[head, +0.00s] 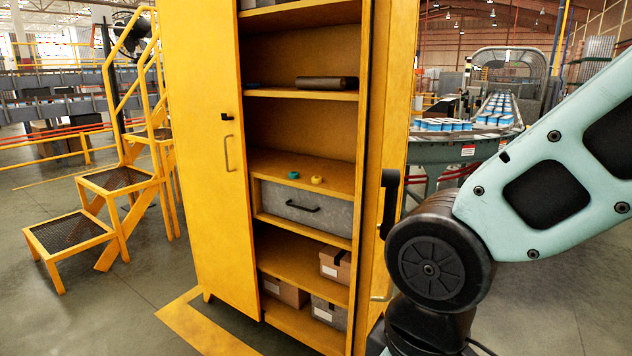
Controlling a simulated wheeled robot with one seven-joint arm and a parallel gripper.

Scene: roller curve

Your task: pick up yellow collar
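A small yellow collar (317,180) lies on a middle shelf (285,165) of the open yellow cabinet. A small teal ring-like piece (294,175) lies on the same shelf, a little to its left and apart from it. My arm reaches in from the right edge, and its dark joint is in front of the right side of the cabinet. My gripper is not in view.
The yellow cabinet door (205,150) stands at the left. A dark cylinder (327,83) lies on a higher shelf. A grey drawer (308,207) is below the collar's shelf, with boxes (335,265) lower down. Yellow steps (68,232) stand left; a conveyor (470,132) is behind right.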

